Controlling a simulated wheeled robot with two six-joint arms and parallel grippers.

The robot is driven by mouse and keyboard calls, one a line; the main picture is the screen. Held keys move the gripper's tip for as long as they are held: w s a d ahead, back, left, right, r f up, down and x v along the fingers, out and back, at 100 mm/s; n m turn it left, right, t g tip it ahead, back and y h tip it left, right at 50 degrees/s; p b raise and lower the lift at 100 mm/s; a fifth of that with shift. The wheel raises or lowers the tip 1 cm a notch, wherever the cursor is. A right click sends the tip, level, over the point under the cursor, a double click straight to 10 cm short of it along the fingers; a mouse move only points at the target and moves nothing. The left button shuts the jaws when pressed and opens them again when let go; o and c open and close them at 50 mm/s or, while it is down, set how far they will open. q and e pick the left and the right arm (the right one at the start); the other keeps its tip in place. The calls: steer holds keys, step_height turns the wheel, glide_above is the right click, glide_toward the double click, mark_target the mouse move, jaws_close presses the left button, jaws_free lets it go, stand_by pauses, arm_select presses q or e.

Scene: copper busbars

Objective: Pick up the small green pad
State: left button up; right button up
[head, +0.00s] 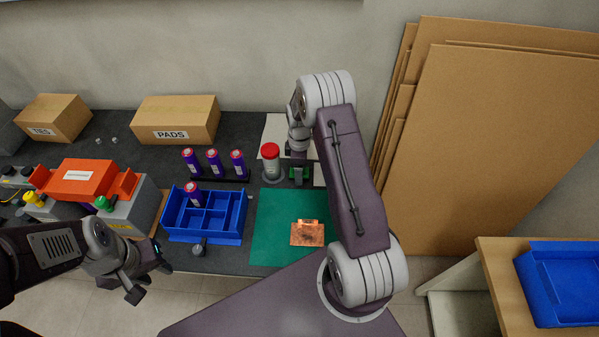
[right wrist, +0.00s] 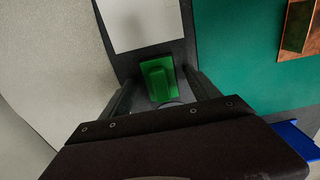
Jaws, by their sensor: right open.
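The small green pad (right wrist: 155,80) shows in the right wrist view as a flat green piece with a raised green block on it. It lies on the dark grey surface, beside a white sheet. My right gripper (right wrist: 163,92) is open, one finger on each side of the pad. I cannot tell whether either finger touches it. In the head view the pad (head: 306,173) is partly hidden by my right gripper (head: 298,174). My left gripper (head: 151,282) is open and empty, in front of the table's near edge.
A green mat (head: 267,231) carries a copper plate (head: 313,239). A red-capped jar (head: 270,164) stands left of the pad. A blue divided tray (head: 233,238), purple cylinders (head: 214,163) and a PADS box (head: 188,116) are farther left. Tall brown boards (head: 490,130) lean at right.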

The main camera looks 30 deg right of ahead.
steer(key=c, duration=1.4)
steer(key=shift+r, duration=0.15)
steer(key=shift+c, duration=0.2)
steer(key=shift+r, duration=0.25)
steer(key=r, duration=0.4)
steer(key=shift+s, duration=0.35)
steer(key=s+r, duration=0.6)
steer(key=s, duration=0.5)
steer(key=shift+d+r, duration=0.15)
steer(key=shift+d, duration=0.2)
